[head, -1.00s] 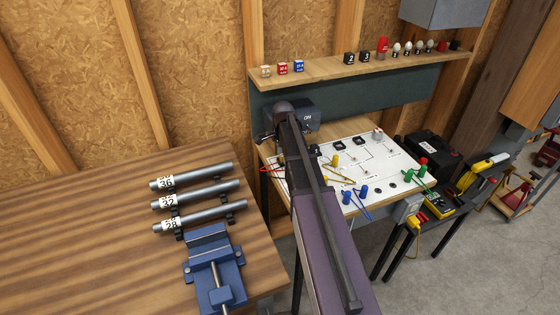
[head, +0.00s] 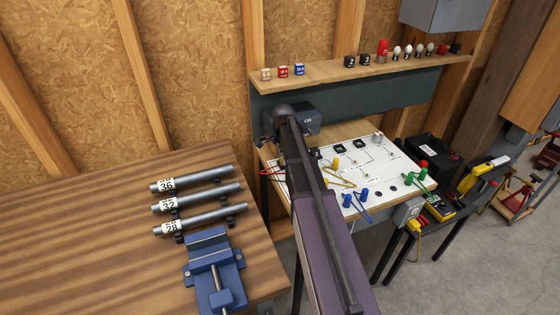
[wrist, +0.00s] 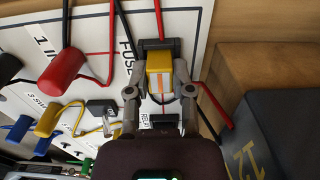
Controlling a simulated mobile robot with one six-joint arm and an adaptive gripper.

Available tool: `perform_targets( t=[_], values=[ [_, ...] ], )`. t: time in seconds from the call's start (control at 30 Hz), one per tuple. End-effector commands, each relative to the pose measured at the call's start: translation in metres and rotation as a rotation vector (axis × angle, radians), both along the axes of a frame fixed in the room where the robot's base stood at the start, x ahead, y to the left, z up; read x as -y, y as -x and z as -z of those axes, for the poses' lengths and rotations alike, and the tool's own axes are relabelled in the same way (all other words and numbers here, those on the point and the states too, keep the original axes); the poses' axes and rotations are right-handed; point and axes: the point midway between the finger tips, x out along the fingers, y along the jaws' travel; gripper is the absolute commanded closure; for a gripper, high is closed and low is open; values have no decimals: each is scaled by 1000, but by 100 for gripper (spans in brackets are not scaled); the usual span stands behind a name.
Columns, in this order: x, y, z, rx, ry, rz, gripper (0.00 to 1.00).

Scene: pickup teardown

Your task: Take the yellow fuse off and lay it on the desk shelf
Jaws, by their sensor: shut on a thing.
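The yellow fuse (wrist: 159,72), with a pale face and an orange stripe, sits between my fingertips in the wrist view. My gripper (wrist: 160,85) is shut on it from both sides. A dark fuse holder (wrist: 153,45) shows just beyond it on the white panel (wrist: 204,25), beside the word FUSE. I cannot tell whether the fuse is still seated. In the head view my arm hides the gripper and fuse. The wooden desk shelf (head: 325,73) runs along the wall above the panel board (head: 375,180).
The shelf carries white, red and blue fuse blocks (head: 283,71), black cubes (head: 357,61), a red part and several bulbs (head: 408,50). Bare shelf lies between blocks and cubes. Red leads (wrist: 68,65) and a dark box (wrist: 275,130) flank the gripper. A vise (head: 213,265) stands left.

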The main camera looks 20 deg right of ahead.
Motion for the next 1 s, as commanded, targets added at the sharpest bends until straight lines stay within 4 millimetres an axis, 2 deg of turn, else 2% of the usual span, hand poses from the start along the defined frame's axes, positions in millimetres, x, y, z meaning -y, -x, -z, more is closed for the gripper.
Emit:
perform_targets(
  t=[0.27,0.47,1.0],
  values=[
    [0,0,-9,0,0,0,99],
    [0,0,-24,0,0,0,99],
    [-1,0,-85,0,0,-1,99]
  ],
)
